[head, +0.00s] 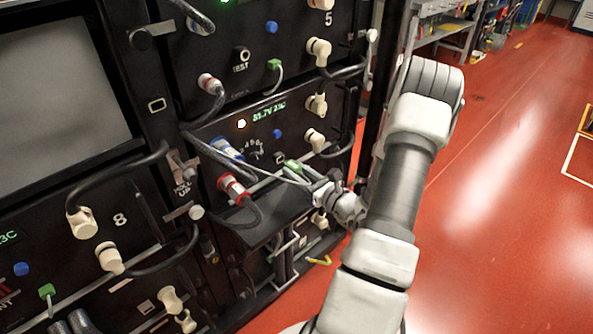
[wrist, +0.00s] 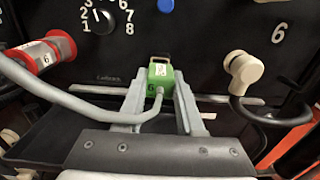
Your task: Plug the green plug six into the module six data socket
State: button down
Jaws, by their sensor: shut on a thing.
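The green plug six (wrist: 158,76), marked 6, sits between the two fingers of my gripper (wrist: 160,88), which is shut on it. In the head view the green plug (head: 292,166) and my gripper (head: 308,181) are in front of the module six panel. A grey cable runs from the plug to the left. A small square outline (head: 280,157) on the panel looks like the data socket. In the wrist view a dark, light-rimmed piece shows at the plug's far end; I cannot tell whether it is the socket or the plug's nose, nor whether they touch.
A red connector (wrist: 38,56) marked 6 is at the left, and a cream elbow plug (wrist: 243,70) with a black cable is at the right. A dial (wrist: 101,18) and a blue button (wrist: 166,5) are above. Red floor (head: 500,200) is free at the right.

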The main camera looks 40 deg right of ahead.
aim_at(289, 165)
jog(key=shift+w+a, duration=0.15)
jog(key=shift+w, duration=1.4)
jog(key=shift+c, duration=2.2)
grip_release()
jog(key=s+d+p, duration=0.1)
jog(key=s+p, duration=0.1)
jog(key=s, duration=1.5)
jog(key=shift+s+d+p, duration=0.2)
jog(key=shift+p, duration=0.1)
